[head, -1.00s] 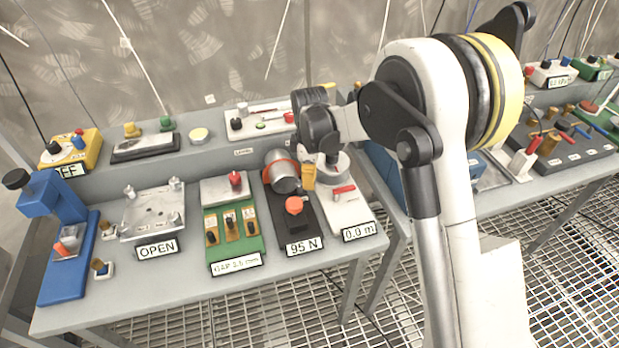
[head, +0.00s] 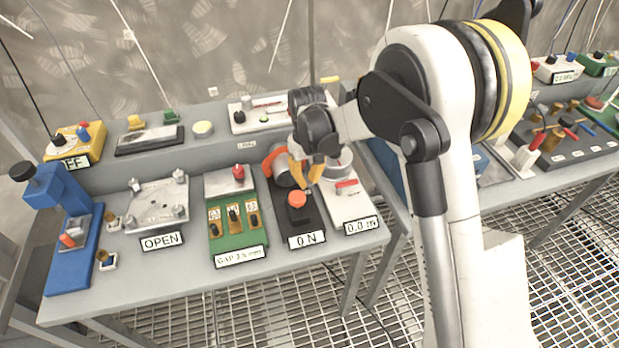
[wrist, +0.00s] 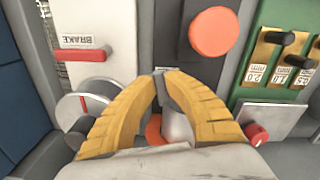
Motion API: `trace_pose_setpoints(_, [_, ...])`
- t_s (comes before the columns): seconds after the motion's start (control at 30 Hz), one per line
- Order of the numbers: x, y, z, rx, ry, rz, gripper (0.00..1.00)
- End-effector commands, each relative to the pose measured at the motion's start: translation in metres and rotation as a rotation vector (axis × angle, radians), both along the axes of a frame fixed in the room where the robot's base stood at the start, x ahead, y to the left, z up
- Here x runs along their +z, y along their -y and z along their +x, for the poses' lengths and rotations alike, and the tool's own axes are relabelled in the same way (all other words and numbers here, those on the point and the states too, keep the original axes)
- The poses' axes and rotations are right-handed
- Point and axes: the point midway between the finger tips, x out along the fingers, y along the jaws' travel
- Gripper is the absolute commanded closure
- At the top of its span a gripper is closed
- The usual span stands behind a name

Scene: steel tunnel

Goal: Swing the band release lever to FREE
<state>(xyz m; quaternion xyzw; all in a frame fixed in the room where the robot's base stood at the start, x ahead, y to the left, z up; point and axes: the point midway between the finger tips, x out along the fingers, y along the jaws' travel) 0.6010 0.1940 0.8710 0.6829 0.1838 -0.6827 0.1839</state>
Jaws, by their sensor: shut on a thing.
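The band unit (head: 315,222) is a dark base at the front right of the near bench. It carries an orange knob (head: 297,199) and a silver cylinder (head: 285,180) with an orange band (head: 270,160). Its display (head: 308,240) reads 0 N. My gripper (head: 299,178) is low over the unit, behind the knob. In the wrist view my gripper (wrist: 166,76) has its yellow fingertips closed on a dark grey lever (wrist: 178,93). The cylinder and orange band (wrist: 153,128) show partly between the fingers. The lever's label is mostly hidden.
A white unit marked BRAKE (wrist: 85,35), reading 0.0 m, stands close on the right in the head view. A green gap gauge block (head: 238,235) is close on the left. A plate marked OPEN (head: 155,205) lies further left. The bench's front strip is clear.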

Motion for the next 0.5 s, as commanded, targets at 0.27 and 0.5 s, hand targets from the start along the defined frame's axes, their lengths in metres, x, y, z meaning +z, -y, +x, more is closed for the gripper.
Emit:
trace_pose_setpoints(0.27, [-0.0004, -0.0041, -0.0025, -0.169, -0.001, 0.000, 1.00])
trace_pose_setpoints(0.5, [-0.0005, -0.0059, -0.0031, -0.242, -0.001, 0.000, 1.00])
